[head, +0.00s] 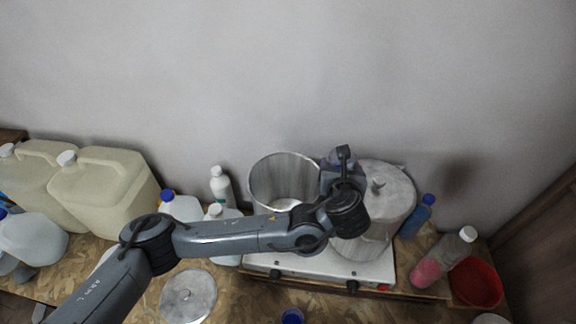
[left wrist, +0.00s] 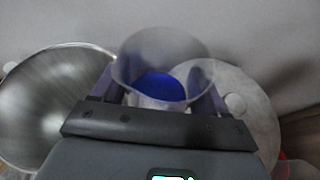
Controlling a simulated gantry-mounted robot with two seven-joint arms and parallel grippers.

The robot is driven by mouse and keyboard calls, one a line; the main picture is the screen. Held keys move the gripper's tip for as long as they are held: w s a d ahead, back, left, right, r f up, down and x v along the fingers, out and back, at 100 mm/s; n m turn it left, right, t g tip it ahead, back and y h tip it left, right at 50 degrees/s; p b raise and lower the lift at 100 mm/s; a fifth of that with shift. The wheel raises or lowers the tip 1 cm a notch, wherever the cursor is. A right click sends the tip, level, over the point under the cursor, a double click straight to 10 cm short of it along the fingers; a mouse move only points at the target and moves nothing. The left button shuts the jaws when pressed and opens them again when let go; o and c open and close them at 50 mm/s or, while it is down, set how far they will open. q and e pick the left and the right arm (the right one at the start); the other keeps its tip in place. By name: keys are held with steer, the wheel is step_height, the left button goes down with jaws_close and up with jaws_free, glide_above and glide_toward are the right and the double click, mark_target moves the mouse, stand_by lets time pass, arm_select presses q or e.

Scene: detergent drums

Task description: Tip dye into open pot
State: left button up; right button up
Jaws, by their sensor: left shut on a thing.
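The open metal pot (head: 268,187) stands on the left of the white stove, with a little pale matter visible at its bottom. It also shows at the left of the left wrist view (left wrist: 45,110). My left gripper (left wrist: 160,95) is shut on a translucent cup (left wrist: 150,48) with a blue patch, apparently dye, inside. The cup is between the open pot and the lidded pot (head: 392,196), above rim height. In the head view my wrist mostly hides it. I cannot tell its exact tilt. My right gripper is not in view.
The white stove (head: 290,265) carries both pots. Pale jugs (head: 105,190) and a white bottle (head: 221,187) stand left. A loose round lid (head: 188,296) lies in front. At right are a blue bottle (head: 418,217), a pink-bottomed bottle (head: 440,262) and a red bowl (head: 476,283).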

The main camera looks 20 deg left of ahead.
arm_select(q)
steer(key=shift+w+a, duration=0.1)
steer(key=shift+w, duration=0.3)
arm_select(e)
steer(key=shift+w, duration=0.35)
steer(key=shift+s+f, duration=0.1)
arm_select(q)
steer(key=shift+a, duration=0.1)
steer(key=shift+s+a+r+n+h, duration=0.15)
steer(key=shift+a+r+n+h, duration=0.1)
steer(key=shift+a+n+h, duration=0.35)
steer(key=shift+s+a+f+n+t+h, duration=0.15)
steer(key=shift+a+f+n+t+h, duration=0.2)
steer(key=shift+n, duration=0.45)
steer(key=shift+s+a+f+n+t+h, duration=0.1)
steer(key=shift+a+n+t+h, duration=0.2)
steer(key=shift+a+n+h, duration=0.45)
steer(key=shift+s+a+r+n+t+h, duration=0.1)
steer(key=shift+a+n+t+h, duration=0.2)
steer(key=shift+n, duration=0.9)
steer(key=shift+s+a+f+n+t+h, duration=0.1)
steer(key=shift+a+n+t+h, duration=0.15)
steer(key=shift+a+n+h, duration=0.5)
